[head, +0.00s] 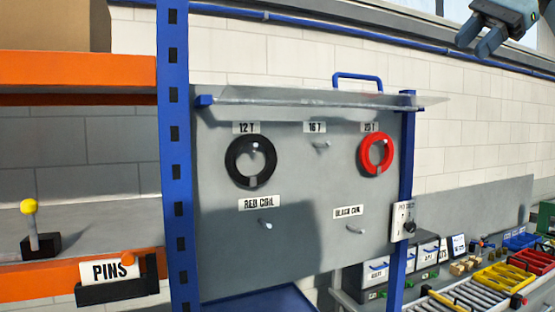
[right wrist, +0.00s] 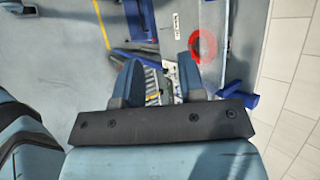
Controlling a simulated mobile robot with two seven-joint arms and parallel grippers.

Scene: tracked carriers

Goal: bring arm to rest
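My right gripper (head: 482,38) shows at the top right of the head view, in front of the white wall. Its two fingers are apart with nothing between them. In the right wrist view the fingers (right wrist: 158,80) also stand apart and empty. A black ring (head: 251,162) hangs on the grey board (head: 290,240) below the "12 T" label. A red ring (head: 375,153) hangs at the board's right, under a partly covered label; it also shows in the right wrist view (right wrist: 204,46), beyond the fingers. My left gripper is not in view.
A blue post (head: 173,200) stands left of the board, beside orange shelves (head: 80,68) with a yellow-knobbed pin (head: 31,225) and a "PINS" holder (head: 117,290). A clear ledge (head: 320,97) juts out above the rings. At right are a roller conveyor (head: 455,300) and yellow trays (head: 500,277).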

